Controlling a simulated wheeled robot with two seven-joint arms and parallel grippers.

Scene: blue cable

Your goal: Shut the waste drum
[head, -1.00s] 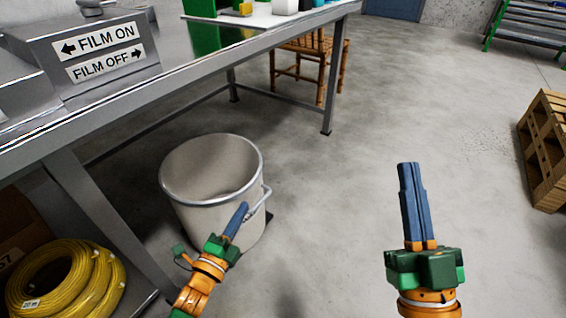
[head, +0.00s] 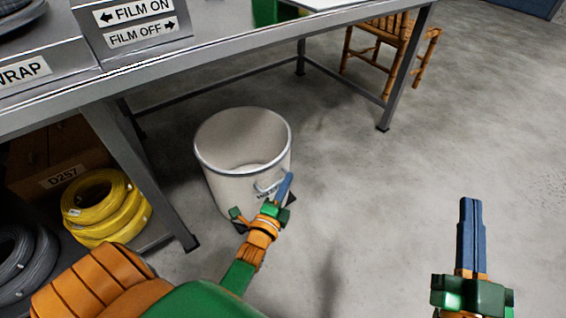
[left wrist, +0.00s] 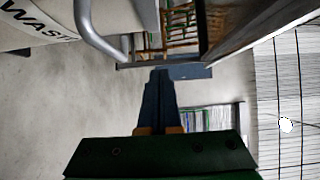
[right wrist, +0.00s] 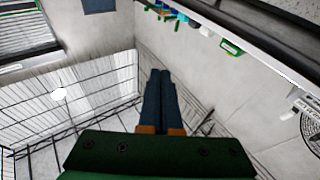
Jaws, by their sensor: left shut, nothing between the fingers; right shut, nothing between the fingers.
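The waste drum (head: 220,187) is a pale, open-topped bin on the floor beside the bench. Its inside shows, with no lid over it. My right gripper (head: 470,205) is shut and empty over open floor, well right of the drum. No lid is recognisable.
A metal bench (head: 235,42) runs behind the drum, its leg (head: 150,180) to the drum's left. Yellow cable coils (head: 105,210), grey coils (head: 25,262) and a cardboard box (head: 60,160) sit beneath it. A wooden chair (head: 395,50) stands at the back. Floor to the right is clear.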

